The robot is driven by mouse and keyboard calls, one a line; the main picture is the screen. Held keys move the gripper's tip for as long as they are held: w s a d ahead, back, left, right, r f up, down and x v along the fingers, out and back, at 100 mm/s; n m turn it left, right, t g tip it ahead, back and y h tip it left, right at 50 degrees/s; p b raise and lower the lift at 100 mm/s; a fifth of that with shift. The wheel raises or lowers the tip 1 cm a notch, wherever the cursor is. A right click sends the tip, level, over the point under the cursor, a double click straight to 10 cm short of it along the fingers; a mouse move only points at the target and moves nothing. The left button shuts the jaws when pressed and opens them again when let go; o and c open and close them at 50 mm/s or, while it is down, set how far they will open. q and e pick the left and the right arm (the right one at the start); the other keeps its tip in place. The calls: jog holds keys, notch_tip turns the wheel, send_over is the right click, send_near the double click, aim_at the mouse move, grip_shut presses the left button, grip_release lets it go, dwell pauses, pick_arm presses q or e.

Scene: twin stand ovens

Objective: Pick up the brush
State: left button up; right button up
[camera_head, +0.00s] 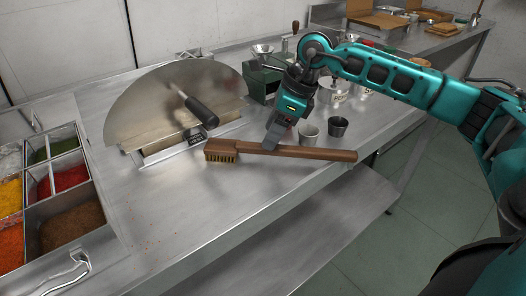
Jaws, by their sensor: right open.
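A wooden brush (314,153) with short yellowish bristles lies on the steel counter (190,215). Its bristle head is at the left and its handle points right, close to the counter's front edge. The right gripper is open. My left gripper is not in view.
A large metal disc (150,95) with a black-handled tool (200,110) stands behind the brush. Spice trays (65,178) are at the left. A green box (262,82) is at the back. The counter front is clear.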

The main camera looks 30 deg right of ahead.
aim_at(280, 154)
jog(key=shift+x, duration=2.75)
jog(key=shift+w, duration=0.2)
jog(key=shift+f+b, duration=0.15)
jog(key=shift+b, duration=0.25)
jog(key=shift+c, duration=0.3)
grip_shut()
